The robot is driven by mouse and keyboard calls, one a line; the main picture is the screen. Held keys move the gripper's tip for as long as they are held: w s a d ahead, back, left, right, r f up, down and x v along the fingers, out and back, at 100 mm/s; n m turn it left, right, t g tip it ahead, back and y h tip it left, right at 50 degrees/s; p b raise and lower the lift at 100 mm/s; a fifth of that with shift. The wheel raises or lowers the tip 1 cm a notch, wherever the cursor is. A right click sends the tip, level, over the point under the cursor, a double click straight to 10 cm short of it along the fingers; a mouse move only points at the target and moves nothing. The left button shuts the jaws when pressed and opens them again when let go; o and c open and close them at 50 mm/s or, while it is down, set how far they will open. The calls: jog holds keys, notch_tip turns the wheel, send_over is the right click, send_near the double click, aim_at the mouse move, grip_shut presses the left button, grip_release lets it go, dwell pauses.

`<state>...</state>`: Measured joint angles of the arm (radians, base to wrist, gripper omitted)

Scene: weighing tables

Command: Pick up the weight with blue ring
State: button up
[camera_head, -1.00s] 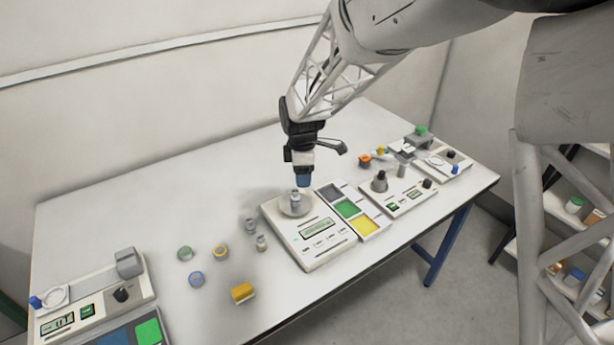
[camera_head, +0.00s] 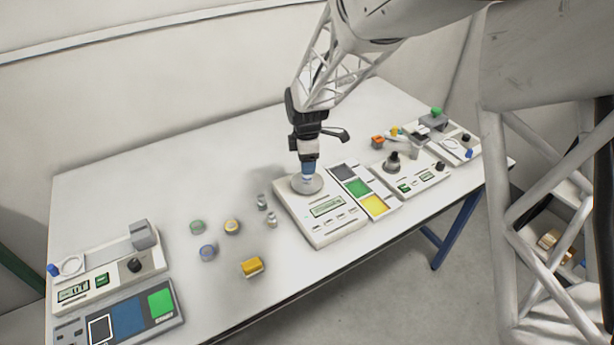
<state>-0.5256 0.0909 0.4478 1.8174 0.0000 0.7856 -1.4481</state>
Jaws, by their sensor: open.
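A round piece with a blue ring (camera_head: 208,252) lies on the white table, left of the centre scale. My gripper (camera_head: 308,172) is not near it. The gripper points straight down over the round pan (camera_head: 318,187) of the centre scale (camera_head: 322,212). It is open, with its blue-tipped fingers close around or just above a small grey weight (camera_head: 307,182) on the pan. The fingers hide most of that weight; I cannot tell its ring colour or whether they touch it.
A green-ringed piece (camera_head: 197,227), a yellow-ringed piece (camera_head: 232,226), small grey weights (camera_head: 271,219) and a yellow block (camera_head: 252,267) stand left of the centre scale. A colour-square tray (camera_head: 357,187) adjoins the scale's right. More devices stand at both table ends. The back left of the table is clear.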

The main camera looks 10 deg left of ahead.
jog(key=shift+f, duration=0.1)
jog(key=shift+f, duration=2.55)
grip_shut()
jog(key=shift+r, duration=0.15)
jog(key=shift+r, duration=0.4)
jog(key=r, duration=0.2)
jog(key=shift+s+d+r, duration=0.15)
jog(key=shift+s+r, duration=0.05)
jog(key=shift+r, duration=0.15)
jog(key=s+d, duration=0.2)
jog(key=s, duration=0.2)
jog(key=s+d, duration=0.3)
jog(key=s, duration=0.2)
jog(key=s+d+r, duration=0.1)
jog(key=s+d, duration=0.1)
jog(key=s, duration=0.2)
jog(key=shift+s+d+r, duration=0.1)
jog(key=shift+s+d, duration=0.2)
jog(key=shift+s, duration=0.05)
